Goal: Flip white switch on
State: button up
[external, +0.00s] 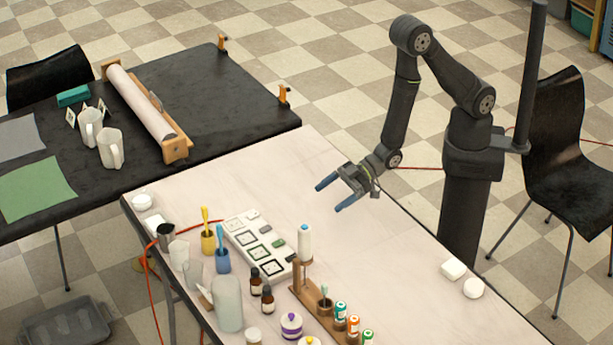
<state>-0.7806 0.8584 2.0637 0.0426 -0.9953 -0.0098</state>
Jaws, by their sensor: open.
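My gripper (333,196) is open and empty, with two blue-tipped fingers spread above the bare middle of the pale table (380,270). No white switch can be told for certain at this size. Small white pieces that could be it are a round one (141,201) and a flat square one (155,222) at the left edge, and a square block (453,269) and a round one (473,288) at the right edge. My gripper touches none of them. On or off cannot be read.
A white panel (238,222) with dark-framed squares lies left of my gripper. Yellow (207,243) and blue (222,260) cups, bottles and a wooden rack (327,316) crowd the front left. A black table (225,115) adjoins at the back left. The table's right side is mostly clear.

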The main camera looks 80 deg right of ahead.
jog(key=c, duration=0.7)
jog(key=shift+w+a+r, duration=0.1)
jog(key=shift+w, duration=0.25)
jog(key=c, duration=0.4)
jog(key=w, duration=0.3)
jog(key=shift+w+r, duration=0.4)
jog(key=c, duration=0.7)
jog(key=w, duration=0.3)
jog(key=w+d+r, duration=0.1)
jog(key=w, duration=0.2)
jog(key=w+d+r, duration=0.1)
jog(key=w, duration=0.2)
jog(key=shift+w+d+r, duration=0.2)
jog(key=shift+w+d, duration=0.05)
jog(key=shift+w, duration=0.05)
grip_shut()
